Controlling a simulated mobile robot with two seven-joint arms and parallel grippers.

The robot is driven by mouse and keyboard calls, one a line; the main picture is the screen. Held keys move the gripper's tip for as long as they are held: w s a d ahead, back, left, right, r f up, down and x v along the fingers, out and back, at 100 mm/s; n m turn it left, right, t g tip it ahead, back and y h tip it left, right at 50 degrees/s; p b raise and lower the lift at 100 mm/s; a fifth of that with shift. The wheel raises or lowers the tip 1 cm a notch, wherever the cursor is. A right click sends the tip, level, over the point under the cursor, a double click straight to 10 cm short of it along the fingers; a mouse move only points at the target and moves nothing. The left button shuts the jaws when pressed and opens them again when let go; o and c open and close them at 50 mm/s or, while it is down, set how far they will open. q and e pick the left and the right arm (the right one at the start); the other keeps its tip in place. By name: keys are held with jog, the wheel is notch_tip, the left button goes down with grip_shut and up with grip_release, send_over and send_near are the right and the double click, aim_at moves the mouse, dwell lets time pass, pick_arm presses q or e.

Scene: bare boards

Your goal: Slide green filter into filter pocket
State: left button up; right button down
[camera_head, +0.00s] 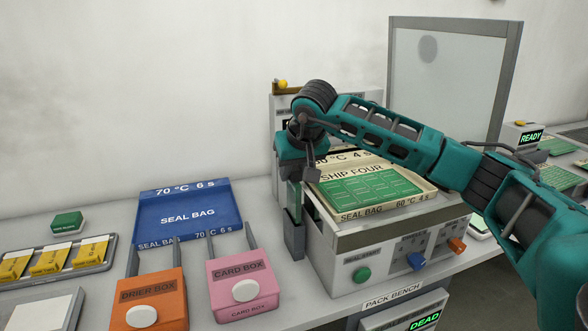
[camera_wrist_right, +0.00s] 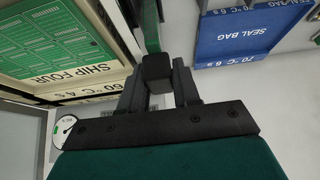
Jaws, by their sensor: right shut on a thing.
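The green filter (camera_head: 294,200) is a thin upright green piece at the left side of the bench machine. It shows as a green strip in the right wrist view (camera_wrist_right: 150,28). My right gripper (camera_head: 305,182) reaches down over it and is shut on it; the fingers show in the wrist view (camera_wrist_right: 157,72). A grey upright holder (camera_head: 295,238) on the machine's left side, seemingly the filter pocket, is directly below the filter. The filter's lower end meets or enters the holder's top; how deep I cannot tell. My left gripper is not in view.
The machine (camera_head: 340,250) carries a SHIP FOUR tray (camera_head: 428,200) under my right arm. A blue SEAL BAG tray (camera_head: 188,215), orange box (camera_head: 150,295) and pink box (camera_head: 240,285) stand left of it. A grey framed panel (camera_head: 450,80) stands behind.

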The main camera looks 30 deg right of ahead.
aim_at(296, 181)
jog(key=shift+p, duration=0.45)
dwell(1.1)
jog(key=shift+f+b, duration=0.9)
jog(key=shift+f, duration=0.45)
jog(key=c, duration=0.8)
grip_release()
jog(key=shift+o, duration=0.3)
jog(key=shift+f, duration=0.1)
jog(key=shift+s+d, duration=0.1)
jog(key=shift+d, duration=0.05)
jog(key=shift+s+r, duration=0.15)
jog(key=shift+r, duration=0.35)
jog(key=v, duration=1.2)
jog(key=shift+a+p, duration=0.3)
jog(key=shift+a, duration=0.1)
jog(key=shift+r, duration=0.1)
